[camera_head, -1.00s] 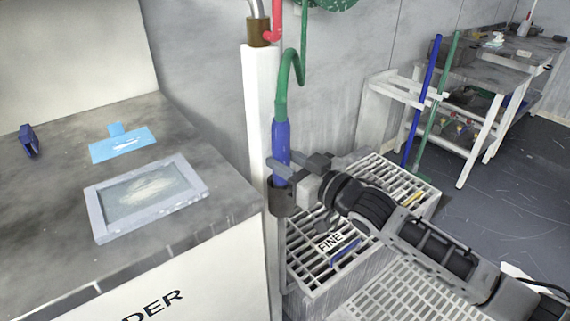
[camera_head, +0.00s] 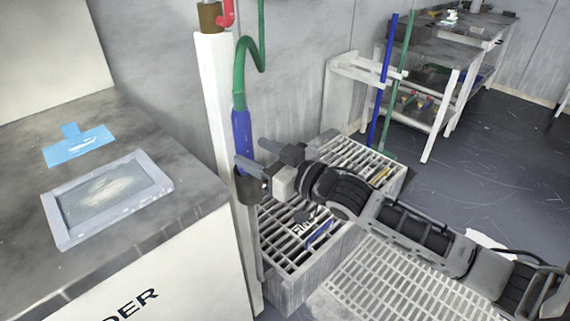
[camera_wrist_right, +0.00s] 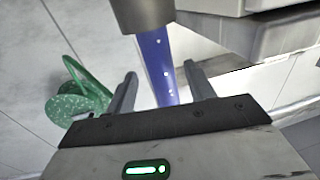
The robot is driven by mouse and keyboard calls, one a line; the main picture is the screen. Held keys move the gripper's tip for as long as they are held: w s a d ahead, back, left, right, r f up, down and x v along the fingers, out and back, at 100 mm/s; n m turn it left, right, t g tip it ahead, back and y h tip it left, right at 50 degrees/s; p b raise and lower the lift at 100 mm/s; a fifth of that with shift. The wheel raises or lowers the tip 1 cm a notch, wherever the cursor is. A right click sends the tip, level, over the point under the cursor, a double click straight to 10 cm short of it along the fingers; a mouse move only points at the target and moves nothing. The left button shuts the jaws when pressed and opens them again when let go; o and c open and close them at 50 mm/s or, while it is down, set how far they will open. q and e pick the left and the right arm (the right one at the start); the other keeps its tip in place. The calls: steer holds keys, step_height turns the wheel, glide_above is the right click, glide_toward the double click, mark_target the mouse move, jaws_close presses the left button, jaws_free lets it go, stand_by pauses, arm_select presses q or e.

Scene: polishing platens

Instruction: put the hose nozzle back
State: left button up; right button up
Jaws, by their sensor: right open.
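The blue hose nozzle (camera_head: 242,134) stands upright with its lower end in a dark cup-shaped holder (camera_head: 247,190) on the white post (camera_head: 218,130). The green hose (camera_head: 240,66) runs up from its top. My right gripper (camera_head: 254,155) is open at the nozzle, just above the holder, with its fingers pointing left. In the right wrist view the nozzle (camera_wrist_right: 157,66) shows beyond and between the two open fingers (camera_wrist_right: 162,90), with the dark holder (camera_wrist_right: 145,14) at the top. Contact with the fingers is not clear. The nozzle's tip is hidden in the holder. My left gripper is not in view.
A grey counter (camera_head: 150,225) with a framed plate (camera_head: 105,195) and a blue item (camera_head: 78,146) is at left. A slatted crate (camera_head: 290,290) stands below my right arm. A white rack (camera_head: 342,100) with blue and green poles is behind. Open floor (camera_head: 480,170) lies at right.

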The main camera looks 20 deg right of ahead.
steer(key=v, duration=0.9)
arm_select(q)
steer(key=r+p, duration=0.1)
steer(key=p, duration=0.2)
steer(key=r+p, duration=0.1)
steer(key=p, duration=0.2)
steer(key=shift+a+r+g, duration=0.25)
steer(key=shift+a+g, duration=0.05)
arm_select(e)
steer(key=s+a+f+m+g+h, duration=0.1)
steer(key=s+a+f+g+h, duration=0.1)
steer(key=s+f, duration=0.5)
steer(key=s+a+f+m+g+h, duration=0.2)
steer(key=s+a+f+g+h, duration=0.1)
steer(key=s+a+f, duration=0.2)
steer(key=shift+s+a+f+m, duration=0.3)
steer(key=shift+s+f, duration=0.55)
steer(key=shift+s, duration=0.3)
